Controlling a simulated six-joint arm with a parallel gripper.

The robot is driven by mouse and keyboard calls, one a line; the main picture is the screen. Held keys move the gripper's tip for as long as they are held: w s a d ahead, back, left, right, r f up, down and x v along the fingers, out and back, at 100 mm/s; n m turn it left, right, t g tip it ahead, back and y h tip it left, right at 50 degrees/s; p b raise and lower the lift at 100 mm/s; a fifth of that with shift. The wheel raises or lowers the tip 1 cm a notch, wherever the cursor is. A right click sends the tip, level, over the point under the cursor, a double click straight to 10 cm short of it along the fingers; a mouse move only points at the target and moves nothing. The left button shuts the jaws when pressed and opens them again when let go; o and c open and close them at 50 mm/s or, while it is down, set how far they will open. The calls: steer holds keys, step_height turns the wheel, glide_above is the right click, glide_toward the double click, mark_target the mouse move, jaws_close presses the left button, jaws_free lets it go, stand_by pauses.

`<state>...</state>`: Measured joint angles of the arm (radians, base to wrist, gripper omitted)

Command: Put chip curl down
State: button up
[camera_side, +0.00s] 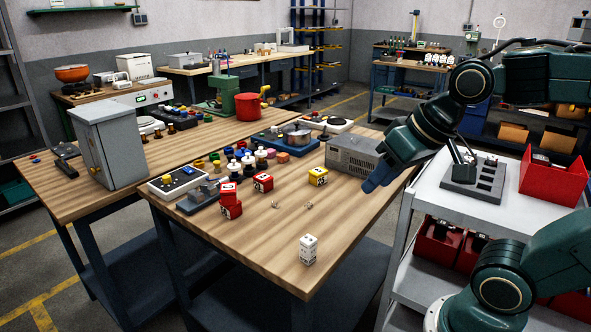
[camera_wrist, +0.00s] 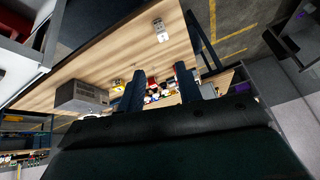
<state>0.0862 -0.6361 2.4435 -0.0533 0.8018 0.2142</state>
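Two small grey curled bits, which look like chip curls, lie on the wooden bench (camera_side: 345,215) in the side view. One curl (camera_side: 275,204) is left of the other curl (camera_side: 308,205). My gripper (camera_side: 374,184) is above the bench's right edge, to the right of both curls and apart from them. In the wrist view my gripper (camera_wrist: 160,69) has its two dark blue fingers spread wide. I see nothing held between them, and I cannot make out the curls there.
A white block (camera_side: 308,249) stands near the bench's front corner. Red blocks (camera_side: 230,200) and a yellow block (camera_side: 318,176) stand farther back. A grey box (camera_side: 352,155) is close behind my gripper. A white cart (camera_side: 450,209) stands at right. The front middle bench is mostly clear.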

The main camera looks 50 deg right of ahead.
steer(key=s+n, duration=0.2)
steer(key=s+f, duration=0.1)
steer(key=s, duration=0.1)
steer(key=shift+a+n+g, duration=0.3)
steer(key=shift+a+n, duration=0.1)
steer(key=shift+o, duration=0.6)
